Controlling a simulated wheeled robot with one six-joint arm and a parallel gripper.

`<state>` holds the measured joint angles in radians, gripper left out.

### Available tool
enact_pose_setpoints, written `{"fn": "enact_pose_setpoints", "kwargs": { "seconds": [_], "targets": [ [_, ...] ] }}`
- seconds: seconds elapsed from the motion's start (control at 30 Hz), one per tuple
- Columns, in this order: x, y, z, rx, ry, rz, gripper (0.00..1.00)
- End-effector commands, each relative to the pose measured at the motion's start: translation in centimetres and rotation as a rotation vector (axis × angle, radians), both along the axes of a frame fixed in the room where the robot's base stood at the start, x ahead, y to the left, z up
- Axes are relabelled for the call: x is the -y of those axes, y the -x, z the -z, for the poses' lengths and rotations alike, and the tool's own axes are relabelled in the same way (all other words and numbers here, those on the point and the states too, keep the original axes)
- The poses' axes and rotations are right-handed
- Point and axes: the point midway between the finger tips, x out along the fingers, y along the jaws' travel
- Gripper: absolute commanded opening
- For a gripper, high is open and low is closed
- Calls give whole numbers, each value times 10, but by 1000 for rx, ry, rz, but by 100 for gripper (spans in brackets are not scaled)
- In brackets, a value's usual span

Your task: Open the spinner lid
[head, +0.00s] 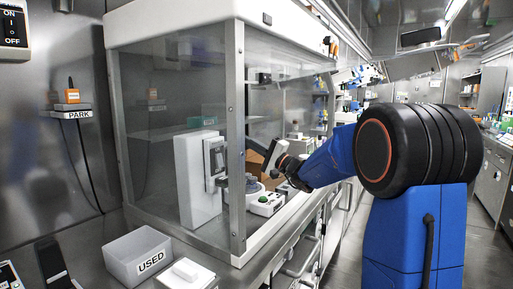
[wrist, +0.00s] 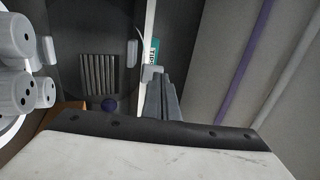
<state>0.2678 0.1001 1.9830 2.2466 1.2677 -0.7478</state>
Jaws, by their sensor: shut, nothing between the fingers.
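In the head view a low white device with a green button (head: 265,203) stands at the hood's open side and looks like the spinner. A grey round part shows at its left, behind the hood's post. I cannot tell from here whether its lid is up or down. My gripper (head: 274,156) is above this device, at the end of my blue arm, with no visible contact. In the wrist view my grey fingers (wrist: 160,96) are together and empty, past the pale hand body. I cannot pick out the spinner for sure in the wrist view.
The clear-walled hood (head: 180,90) has a metal post in front. A tall white instrument (head: 197,180) stands inside it. A bin marked USED (head: 140,258) is on the counter at lower left. The aisle at right is clear.

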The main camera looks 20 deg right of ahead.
Motion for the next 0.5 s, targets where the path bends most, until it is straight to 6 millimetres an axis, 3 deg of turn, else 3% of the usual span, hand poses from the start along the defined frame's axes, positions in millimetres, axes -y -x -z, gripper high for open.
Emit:
{"fn": "enact_pose_setpoints", "kwargs": {
  "seconds": [0.5],
  "targets": [
    [-5, -6, -3, -2, 1, 1, 0]
  ]
}}
